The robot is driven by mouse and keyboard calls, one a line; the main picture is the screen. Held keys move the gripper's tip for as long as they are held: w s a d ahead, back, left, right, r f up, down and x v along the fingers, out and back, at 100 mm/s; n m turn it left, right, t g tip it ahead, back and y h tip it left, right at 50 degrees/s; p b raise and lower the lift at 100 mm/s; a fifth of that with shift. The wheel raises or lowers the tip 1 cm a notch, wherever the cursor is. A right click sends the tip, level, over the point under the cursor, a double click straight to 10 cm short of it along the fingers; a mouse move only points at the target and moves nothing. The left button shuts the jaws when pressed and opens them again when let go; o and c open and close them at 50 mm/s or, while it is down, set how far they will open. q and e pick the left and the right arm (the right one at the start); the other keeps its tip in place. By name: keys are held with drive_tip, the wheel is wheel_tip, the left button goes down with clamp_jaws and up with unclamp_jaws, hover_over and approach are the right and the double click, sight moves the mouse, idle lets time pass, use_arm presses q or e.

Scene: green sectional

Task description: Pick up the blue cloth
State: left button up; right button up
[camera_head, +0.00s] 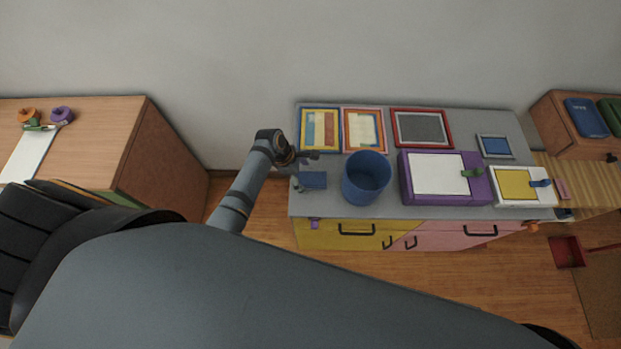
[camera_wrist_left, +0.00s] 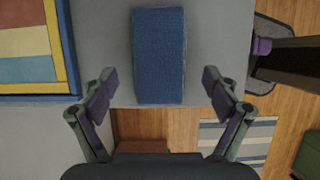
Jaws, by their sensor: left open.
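The blue cloth (camera_head: 313,180) is a small, textured rectangular block at the left end of the grey cabinet top. In the left wrist view the cloth (camera_wrist_left: 158,50) lies upright in the picture near the top's edge. My left gripper (camera_head: 309,158) is open and empty. It hangs over the cabinet's left end, close to the cloth. In the left wrist view its two fingertips (camera_wrist_left: 157,80) stand apart on either side of the cloth, with gaps on both sides. I cannot tell the height between them. My right gripper is not in view.
A blue bin (camera_head: 367,178) stands just right of the cloth. Framed pictures (camera_head: 320,130) lie behind it. A purple box (camera_head: 445,197) and a yellow-faced white frame (camera_head: 516,205) lie farther right. A wooden desk (camera_head: 150,165) stands left, across a floor gap.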

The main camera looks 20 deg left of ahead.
use_arm(q)
drive_tip(key=shift+w+d+f, duration=0.1)
drive_tip(key=shift+d+f, duration=0.25)
drive_tip(key=shift+f, duration=0.25)
drive_tip(key=c, duration=1.2)
drive_tip(key=shift+c, duration=0.2)
drive_tip(key=shift+r, duration=0.15)
